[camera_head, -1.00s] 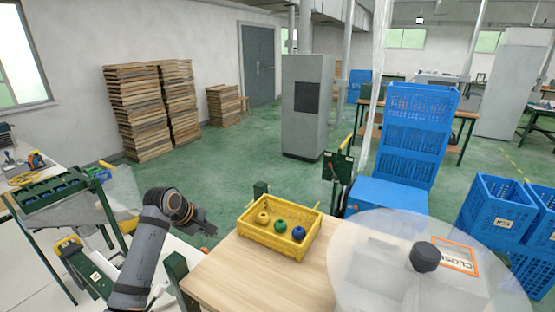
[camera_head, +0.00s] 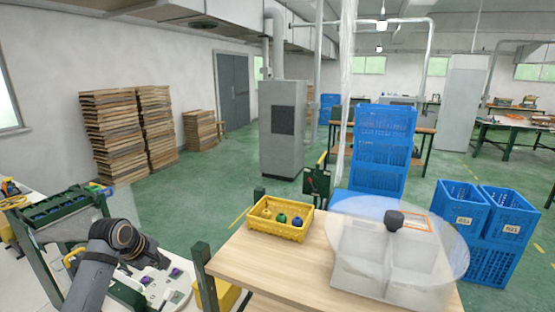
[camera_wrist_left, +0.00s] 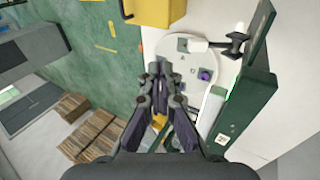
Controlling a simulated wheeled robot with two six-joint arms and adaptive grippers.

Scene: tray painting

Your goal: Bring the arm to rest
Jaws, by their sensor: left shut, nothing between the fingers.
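My left arm comes in at the lower left of the head view. Its gripper (camera_head: 160,263) hangs in the air left of the wooden table (camera_head: 262,262), apart from it. In the left wrist view the gripper (camera_wrist_left: 164,68) has its fingers together, with nothing between them. Behind it there lies a round white plate (camera_wrist_left: 190,88) with a small purple piece (camera_wrist_left: 204,75) on it. My right gripper is not in view.
A yellow tray (camera_head: 281,232) on the table holds a yellow, a green (camera_head: 281,218) and a blue (camera_head: 297,221) object. A clear disc with a black knob (camera_head: 394,220) covers a pale bin to the right. Blue crates (camera_head: 487,258) stand further right.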

